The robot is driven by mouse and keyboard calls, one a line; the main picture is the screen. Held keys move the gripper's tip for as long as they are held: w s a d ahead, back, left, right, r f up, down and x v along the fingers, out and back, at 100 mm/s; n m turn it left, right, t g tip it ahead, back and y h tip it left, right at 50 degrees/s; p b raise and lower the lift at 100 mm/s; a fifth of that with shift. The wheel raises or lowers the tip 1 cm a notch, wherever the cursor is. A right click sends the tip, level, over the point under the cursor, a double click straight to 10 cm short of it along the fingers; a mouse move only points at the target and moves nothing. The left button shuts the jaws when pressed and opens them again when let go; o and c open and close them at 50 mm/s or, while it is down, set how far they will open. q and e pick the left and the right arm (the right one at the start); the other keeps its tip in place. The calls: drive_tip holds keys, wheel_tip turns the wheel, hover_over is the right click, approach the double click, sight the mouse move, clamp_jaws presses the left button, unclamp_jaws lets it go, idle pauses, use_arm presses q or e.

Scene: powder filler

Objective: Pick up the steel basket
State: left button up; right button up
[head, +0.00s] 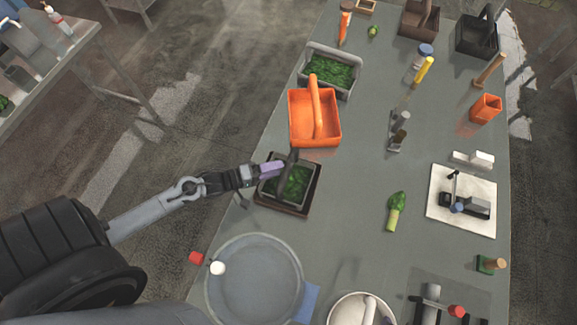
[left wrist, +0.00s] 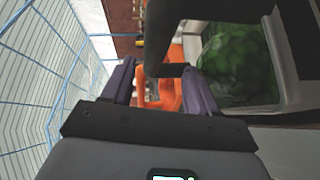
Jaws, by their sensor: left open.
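The steel basket, a dark grey one with a tall handle (head: 291,162), holds green leafy contents and sits in a dark brown tray (head: 284,210) at the left edge of the table in the head view. My left gripper (head: 277,168) is open at the handle, coming in from the left, with purple-grey fingers. In the left wrist view the dark handle (left wrist: 158,32) runs down between and just beyond the open fingertips (left wrist: 158,78). The basket's wall (left wrist: 292,62) and green contents are at the right. Contact with the handle cannot be told. My right gripper is out of view.
An orange basket (head: 300,112) stands just behind, close to my gripper, with a grey bin of greens (head: 341,92) beyond it. A large round grey tray (head: 254,285) lies in front. The table's middle is mostly clear around a green vegetable (head: 396,208).

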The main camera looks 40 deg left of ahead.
sight(293, 164)
use_arm(q)
drive_tip(key=b+x, duration=0.3)
drive_tip(key=x, duration=0.2)
drive_tip(key=shift+w+d+r+b, duration=0.15)
drive_tip(key=shift+d+b, duration=0.2)
drive_tip(key=shift+w+d+b, duration=0.3)
drive_tip(key=shift+w+b, duration=0.05)
drive_tip(key=shift+w, duration=0.2)
drive_tip(key=shift+r, duration=0.1)
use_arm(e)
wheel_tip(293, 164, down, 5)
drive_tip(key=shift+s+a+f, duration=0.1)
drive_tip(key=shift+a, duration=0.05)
use_arm(q)
drive_tip(key=c, duration=1.1)
drive_tip(key=shift+r, duration=0.1)
